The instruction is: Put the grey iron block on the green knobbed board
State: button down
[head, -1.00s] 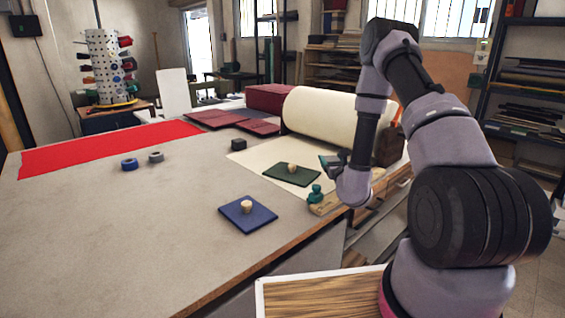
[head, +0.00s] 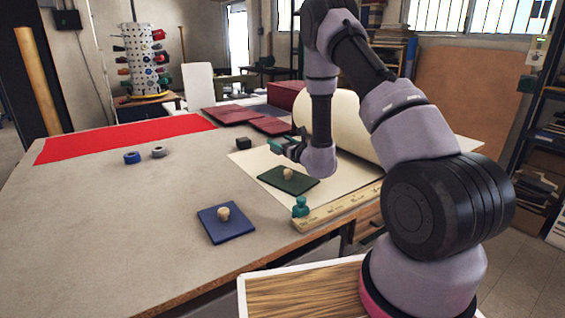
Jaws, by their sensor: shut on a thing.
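The green knobbed board (head: 301,185) lies flat on the cream cloth, with a pale wooden knob (head: 288,174) in its middle. My gripper (head: 276,146) is above the cloth, behind the board and a little left of its knob in the picture. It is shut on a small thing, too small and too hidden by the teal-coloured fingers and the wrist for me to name. A dark block (head: 243,143) stands on the table just left of the gripper, apart from it. I cannot tell whether this or the held thing is the grey iron block.
A blue knobbed board (head: 237,227) lies nearer the front edge. A teal knobbed piece (head: 300,207) stands by a wooden ruler (head: 340,206). A blue ring (head: 131,157) and a grey ring (head: 158,152) lie left. The table's left middle is clear.

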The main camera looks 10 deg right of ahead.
jog(key=shift+f, duration=3.1)
jog(key=shift+f, duration=0.35)
jog(key=shift+f, duration=0.25)
grip_release()
